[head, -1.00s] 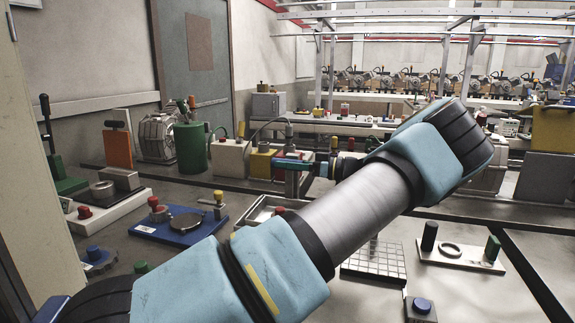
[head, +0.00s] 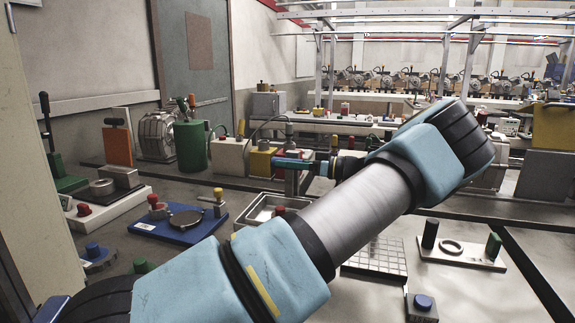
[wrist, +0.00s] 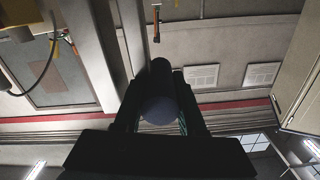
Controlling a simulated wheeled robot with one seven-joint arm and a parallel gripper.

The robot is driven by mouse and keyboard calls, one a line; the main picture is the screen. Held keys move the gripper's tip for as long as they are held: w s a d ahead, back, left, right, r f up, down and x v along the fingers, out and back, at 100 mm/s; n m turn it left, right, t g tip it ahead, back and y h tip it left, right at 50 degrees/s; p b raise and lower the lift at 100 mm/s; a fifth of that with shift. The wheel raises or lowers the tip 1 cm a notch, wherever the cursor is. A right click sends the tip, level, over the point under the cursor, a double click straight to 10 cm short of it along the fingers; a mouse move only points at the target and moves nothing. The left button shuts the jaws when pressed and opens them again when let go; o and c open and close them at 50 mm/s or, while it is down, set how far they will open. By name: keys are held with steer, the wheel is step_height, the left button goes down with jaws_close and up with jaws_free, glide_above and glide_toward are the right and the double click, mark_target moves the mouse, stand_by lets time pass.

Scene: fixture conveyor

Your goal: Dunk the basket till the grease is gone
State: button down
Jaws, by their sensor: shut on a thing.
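My gripper (head: 300,163) reaches left from my wrist near the middle of the head view, above the bench. In the wrist view it is shut on a dark blue-grey cylinder (wrist: 160,98), which sits between the two fingers. In the head view a grey upright piece (head: 290,138) shows at the fingertips. I cannot tell if this held piece is the basket's handle. A shallow metal tray (head: 247,217) lies on the bench below the gripper, partly hidden by my arm. No basket mesh or grease can be made out.
A blue plate (head: 186,234) with knobs and a dark disc lies left of the tray. A gridded plate (head: 377,263) and a white fixture plate (head: 452,259) lie to the right. A green canister (head: 190,147) and yellow box (head: 262,163) stand behind. My arm hides the middle.

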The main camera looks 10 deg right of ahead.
step_height(320, 180, down, 6)
steer(key=b, duration=0.5)
steer(key=c, duration=0.8)
jaws_free()
steer(key=shift+o, duration=0.2)
steer(key=shift+r, duration=0.1)
steer(key=b+v, duration=0.3)
steer(key=v, duration=0.8)
